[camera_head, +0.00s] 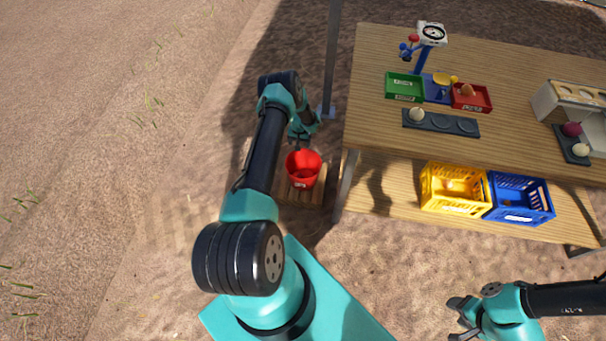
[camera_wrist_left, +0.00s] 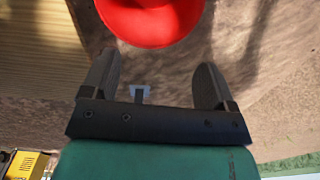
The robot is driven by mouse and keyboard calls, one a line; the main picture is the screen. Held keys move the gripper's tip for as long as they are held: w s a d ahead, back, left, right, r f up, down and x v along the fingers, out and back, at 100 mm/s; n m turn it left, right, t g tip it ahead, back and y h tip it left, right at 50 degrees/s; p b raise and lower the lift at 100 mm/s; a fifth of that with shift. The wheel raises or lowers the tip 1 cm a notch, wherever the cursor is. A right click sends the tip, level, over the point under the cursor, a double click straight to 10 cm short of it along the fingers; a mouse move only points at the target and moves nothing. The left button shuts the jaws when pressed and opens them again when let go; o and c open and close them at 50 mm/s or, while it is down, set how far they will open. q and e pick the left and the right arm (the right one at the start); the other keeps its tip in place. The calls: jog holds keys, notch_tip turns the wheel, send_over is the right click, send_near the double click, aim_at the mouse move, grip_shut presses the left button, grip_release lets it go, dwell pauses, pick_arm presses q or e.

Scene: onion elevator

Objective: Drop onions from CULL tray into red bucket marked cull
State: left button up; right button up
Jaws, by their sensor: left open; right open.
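The red bucket (camera_head: 303,168) stands on a low wooden stand left of the table. Its rounded red side (camera_wrist_left: 152,25) also fills the top of the left wrist view. My left gripper (camera_head: 306,130) is open and empty, just above and behind the bucket in the head view; its two fingers (camera_wrist_left: 162,72) are spread apart in the left wrist view. A small red tray (camera_head: 484,106) on the table holds a brownish onion (camera_head: 467,90); its label is too small to read. My right gripper (camera_head: 460,318) is open and empty at the lower right.
A green tray (camera_head: 404,80) and a blue tray stand beside the red one, with a scale (camera_head: 432,34) behind. A dark plate (camera_head: 457,124) in front holds a pale onion. Yellow (camera_head: 455,205) and blue (camera_head: 522,214) crates sit on the lower shelf. A table post stands right of the bucket.

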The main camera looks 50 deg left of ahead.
pick_arm(q)
notch_tip(320, 180, up, 7)
jog(key=shift+r, duration=0.15)
dwell(0.9)
